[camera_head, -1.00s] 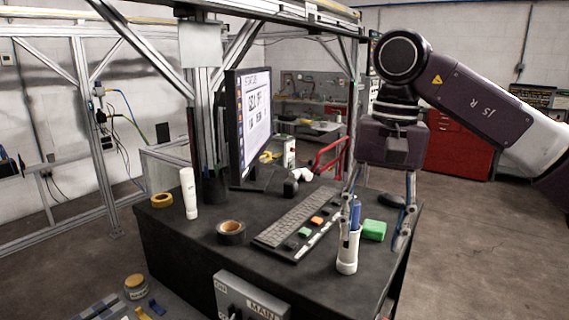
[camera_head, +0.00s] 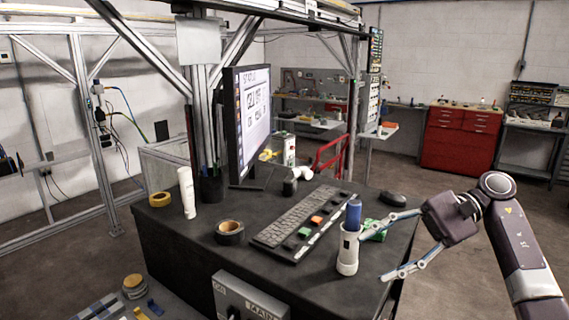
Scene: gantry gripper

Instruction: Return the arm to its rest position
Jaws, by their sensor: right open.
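My right arm comes in from the lower right. Its right gripper (camera_head: 373,258) is open and empty, with its fingers pointing left over the right side of the dark desk (camera_head: 190,240). The upper finger passes in front of a green block (camera_head: 374,231) and partly hides it. The fingertips look apart from the cup. My left gripper is not in view.
A monitor (camera_head: 248,120), keyboard (camera_head: 294,217), black mouse (camera_head: 392,199), black tape roll (camera_head: 230,232) and white bottle (camera_head: 187,192) are on the desk. A metal frame (camera_head: 90,130) rises at the left. Open floor lies right of the desk, before a red cabinet (camera_head: 459,140).

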